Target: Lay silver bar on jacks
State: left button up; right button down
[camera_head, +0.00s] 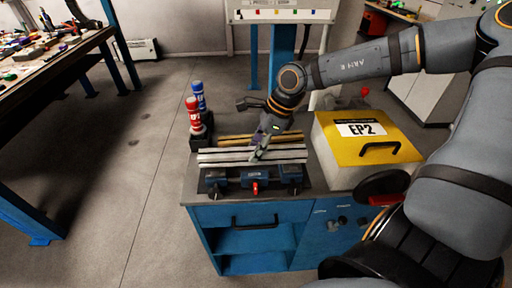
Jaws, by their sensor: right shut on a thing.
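Long silver bars (222,157) lie side by side, left to right, across the bench top in the head view. My right gripper (259,154) comes down from above and is shut on a silver bar near the middle of its length. The fingers hide part of the bars. Low blue devices with dark knobs, which look like the jacks (256,178), stand in a row just in front of the bars. I cannot tell whether the held bar touches them. My left gripper is not in view.
Yellow-brown bars (232,138) lie behind the silver ones. A red bottle-shaped item (194,115) and a blue one (199,94) stand in a dark holder at the back left. A yellow-lidded case (345,124) marked EP2 is on the right. The bench (268,213) has blue cabinets.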

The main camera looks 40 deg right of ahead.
jog(key=shift+f+b, duration=0.2)
jog(key=shift+b, duration=0.25)
jog(key=c, duration=0.8)
grip_release()
jog(key=shift+s, duration=0.1)
jog(key=shift+o, duration=0.2)
